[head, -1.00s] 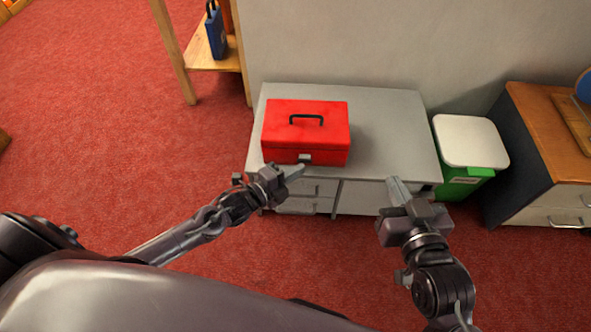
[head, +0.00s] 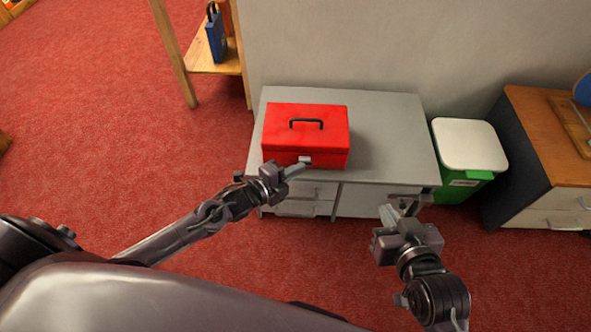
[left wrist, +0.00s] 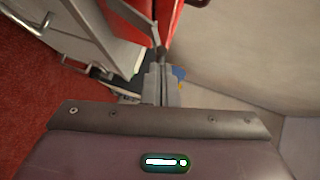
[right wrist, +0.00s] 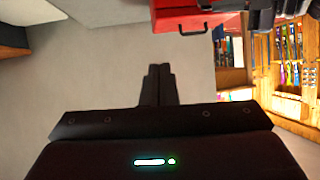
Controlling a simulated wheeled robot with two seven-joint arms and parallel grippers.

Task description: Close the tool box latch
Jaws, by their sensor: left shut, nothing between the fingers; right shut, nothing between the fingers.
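The red tool box (head: 300,122), with a dark handle on its lid, stands on the grey cabinet top, lid down. Its small grey latch (head: 305,159) is at the middle of the front edge. My left gripper (head: 303,168) is shut and empty, its tips right at the latch; whether they touch it is unclear. In the left wrist view the shut fingers (left wrist: 160,76) point at the red box (left wrist: 168,14). My right gripper (head: 389,213) is shut and empty, in front of the cabinet's right side. In the right wrist view the box (right wrist: 180,18) is beyond its fingers (right wrist: 159,84).
The grey cabinet (head: 385,130) has clear top space right of the box. A green bin with a white lid (head: 468,143) and a wooden-topped drawer unit (head: 545,130) stand to the right. A wooden shelf (head: 215,55) stands behind on the left.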

